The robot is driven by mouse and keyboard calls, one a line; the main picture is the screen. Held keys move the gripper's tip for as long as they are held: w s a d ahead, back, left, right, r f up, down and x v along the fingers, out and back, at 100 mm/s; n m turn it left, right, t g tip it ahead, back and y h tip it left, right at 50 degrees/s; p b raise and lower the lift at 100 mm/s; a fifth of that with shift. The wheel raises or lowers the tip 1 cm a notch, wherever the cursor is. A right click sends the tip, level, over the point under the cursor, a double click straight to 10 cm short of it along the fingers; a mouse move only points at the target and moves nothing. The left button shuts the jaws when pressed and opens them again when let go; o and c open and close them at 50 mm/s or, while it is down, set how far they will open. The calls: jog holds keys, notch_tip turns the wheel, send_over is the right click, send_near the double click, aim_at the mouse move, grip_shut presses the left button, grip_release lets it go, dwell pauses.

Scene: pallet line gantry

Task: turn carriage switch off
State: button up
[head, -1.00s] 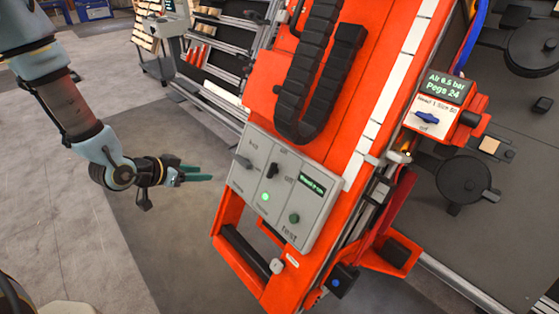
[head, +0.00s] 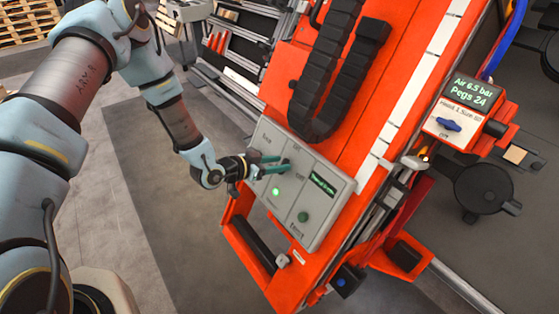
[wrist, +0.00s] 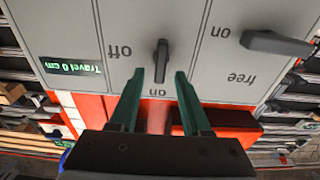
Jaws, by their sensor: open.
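The carriage switch (wrist: 161,62) is a dark lever on a grey control panel (head: 318,205). In the wrist view it stands between the labels "off" and "on", and its length runs up and down the picture. My gripper (head: 284,163) is at the panel, and in the wrist view (wrist: 158,80) its two green fingers are open. The fingertips lie on either side of the lever's lower end, with a gap on both sides. Whether they touch the panel cannot be told. In the head view the fingers partly hide the lever.
A second dark lever (wrist: 277,43) sits beside it, near "free". A blue switch (head: 448,125) is on a red box at right. Open floor lies left.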

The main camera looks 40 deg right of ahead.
jog(key=shift+d+f, duration=0.2)
jog(key=shift+d, duration=0.2)
grip_shut()
dwell(0.4)
